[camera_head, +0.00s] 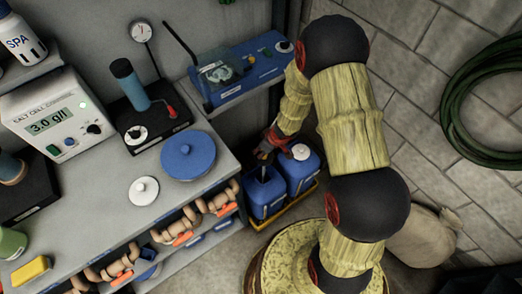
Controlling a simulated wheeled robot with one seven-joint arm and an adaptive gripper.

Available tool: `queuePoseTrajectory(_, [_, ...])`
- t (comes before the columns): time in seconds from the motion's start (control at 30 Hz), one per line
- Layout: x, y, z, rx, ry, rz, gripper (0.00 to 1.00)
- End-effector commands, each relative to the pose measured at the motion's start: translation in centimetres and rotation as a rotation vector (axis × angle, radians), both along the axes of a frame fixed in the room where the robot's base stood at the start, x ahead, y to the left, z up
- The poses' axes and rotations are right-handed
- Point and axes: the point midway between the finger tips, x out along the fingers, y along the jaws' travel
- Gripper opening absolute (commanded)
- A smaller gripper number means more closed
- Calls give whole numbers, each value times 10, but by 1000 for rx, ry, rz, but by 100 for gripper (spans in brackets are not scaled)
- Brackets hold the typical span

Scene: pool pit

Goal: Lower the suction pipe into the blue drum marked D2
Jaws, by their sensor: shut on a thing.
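Two blue drums stand side by side in a yellow tray (256,224). The left drum (266,197) is nearer the bench and shows a dark area at its top. The right drum (303,178) has a white cap on top. No D2 mark is readable on either. My gripper (265,155) is above the left drum, pointing down, and is shut on a thin dark thing, apparently the suction pipe (263,174). The pipe's lower end is at the left drum's top; I cannot tell whether it is inside the opening.
A grey bench at left holds a blue round lid (188,155), a white lid (143,190) and a salt cell meter (52,118). A blue pump unit (240,72) sits on a shelf behind the drums. A green hose (455,100) hangs on the right wall; a sack (424,238) lies below.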

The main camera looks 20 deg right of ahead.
Motion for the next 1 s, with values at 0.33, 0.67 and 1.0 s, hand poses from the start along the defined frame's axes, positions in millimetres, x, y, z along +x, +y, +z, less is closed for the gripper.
queuePoseTrajectory(0.33, [0,0,-25,0,-1,1,0])
queuePoseTrajectory(0.67, [0,0,-46,0,0,1,0])
queuePoseTrajectory(1.0, [1,0,-69,0,-1,-1,0])
